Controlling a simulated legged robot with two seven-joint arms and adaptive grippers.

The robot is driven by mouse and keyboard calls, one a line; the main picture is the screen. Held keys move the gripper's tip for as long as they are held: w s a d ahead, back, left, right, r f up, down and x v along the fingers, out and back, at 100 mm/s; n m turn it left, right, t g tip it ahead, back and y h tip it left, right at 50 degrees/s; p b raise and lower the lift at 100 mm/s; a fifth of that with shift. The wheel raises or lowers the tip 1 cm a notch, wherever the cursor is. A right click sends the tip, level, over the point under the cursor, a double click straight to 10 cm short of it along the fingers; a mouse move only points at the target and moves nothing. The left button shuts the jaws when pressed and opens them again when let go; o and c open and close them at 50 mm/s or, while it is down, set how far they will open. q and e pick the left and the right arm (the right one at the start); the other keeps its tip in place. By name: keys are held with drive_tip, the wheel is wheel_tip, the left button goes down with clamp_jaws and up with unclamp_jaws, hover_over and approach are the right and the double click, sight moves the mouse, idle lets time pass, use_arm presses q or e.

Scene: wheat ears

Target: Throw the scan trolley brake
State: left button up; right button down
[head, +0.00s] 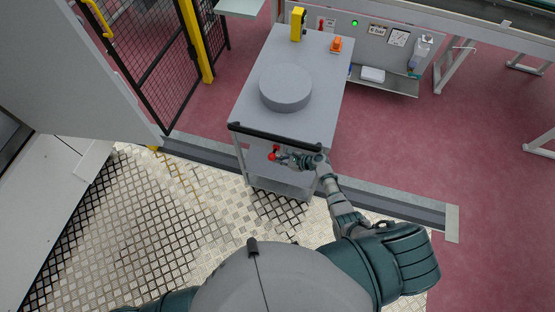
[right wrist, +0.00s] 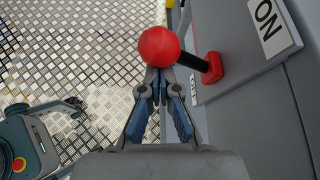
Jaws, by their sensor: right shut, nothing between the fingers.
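The grey scan trolley (head: 250,98) stands ahead of me with a black handle bar (head: 275,136) along its near edge. Its brake lever has a red ball knob (head: 272,155) below that bar. In the right wrist view the knob (right wrist: 159,46) sits on a black shaft, which slants to a red base (right wrist: 213,68) on the trolley's grey panel. A white "ON" label (right wrist: 268,20) is beside the base. My right gripper (head: 284,157) is shut and empty; its fingertips (right wrist: 158,82) are right at the knob. I cannot tell whether they touch it. My left gripper is out of view.
A grey disc (head: 286,87), a yellow device (head: 298,24) and an orange item (head: 336,44) are on the trolley top. A black mesh fence (head: 150,60) with yellow posts stands left. A bench cabinet (head: 360,45) is behind. Red floor (head: 480,130) is clear at right.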

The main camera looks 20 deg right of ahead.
idle(0.4)
drive_tip(key=v, duration=1.2)
drive_tip(key=shift+f, duration=0.2)
drive_tip(key=s+d+f+n+g+h+b, duration=0.1)
drive_tip(key=s+f+n+g+h, duration=0.2)
drive_tip(key=s+f, duration=0.8)
drive_tip(key=s+f+n+g+h+b, duration=0.1)
drive_tip(key=s+f+n+h, duration=0.35)
drive_tip(key=f, duration=1.05)
drive_tip(key=s+f+n+g, duration=0.1)
drive_tip(key=s+f+n, duration=0.3)
drive_tip(key=s, duration=0.5)
drive_tip(key=s+a+f+n+g+h+b, duration=0.1)
drive_tip(key=s+f+n, duration=0.2)
drive_tip(key=s+n, duration=0.5)
drive_tip(key=s+a+f+n+h, duration=0.1)
drive_tip(key=s+f+n, duration=0.3)
drive_tip(key=s+n, duration=0.3)
drive_tip(key=s, duration=0.3)
drive_tip(key=shift+s+f+g, duration=0.25)
drive_tip(key=shift+f+g, duration=0.05)
drive_tip(key=shift+g, duration=0.1)
